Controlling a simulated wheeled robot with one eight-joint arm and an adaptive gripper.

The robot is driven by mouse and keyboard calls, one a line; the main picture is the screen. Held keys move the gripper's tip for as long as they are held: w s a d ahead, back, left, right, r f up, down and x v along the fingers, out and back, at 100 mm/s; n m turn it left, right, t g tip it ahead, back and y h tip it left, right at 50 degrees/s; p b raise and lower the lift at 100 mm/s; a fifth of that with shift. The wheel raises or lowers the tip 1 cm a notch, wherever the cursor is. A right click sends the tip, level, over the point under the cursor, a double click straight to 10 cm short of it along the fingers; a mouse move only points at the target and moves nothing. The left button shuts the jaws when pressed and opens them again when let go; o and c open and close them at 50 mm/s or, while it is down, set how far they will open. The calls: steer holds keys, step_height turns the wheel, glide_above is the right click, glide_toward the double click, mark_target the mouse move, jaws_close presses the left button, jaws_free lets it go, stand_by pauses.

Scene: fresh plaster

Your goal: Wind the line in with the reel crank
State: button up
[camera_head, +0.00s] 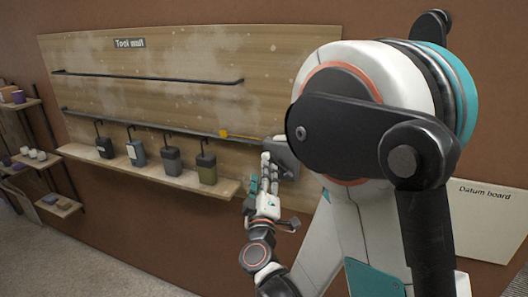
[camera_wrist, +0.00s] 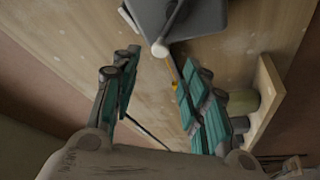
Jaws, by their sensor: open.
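The grey reel housing (camera_head: 284,157) is mounted at the right end of the tool wall, partly hidden behind my arm. In the wrist view the reel housing (camera_wrist: 206,14) is at the top, with a dark crank arm ending in a pale knob (camera_wrist: 160,47). A yellow tag (camera_head: 224,133) sits on the line left of the reel; it also shows in the wrist view (camera_wrist: 174,86). My gripper (camera_wrist: 160,66) is open, its teal-padded fingers spread to either side of the knob's position. Whether either finger touches the knob cannot be told.
A shelf rack (camera_head: 40,155) stands at the left. A datum board (camera_head: 490,220) is at the right. The floor at lower left is clear.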

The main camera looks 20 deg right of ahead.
mark_target(264, 157)
steer(key=x, duration=0.8)
steer(key=shift+w+d+b, duration=0.15)
steer(key=shift+w+b, duration=0.2)
steer(key=shift+c, duration=0.5)
jaws_close()
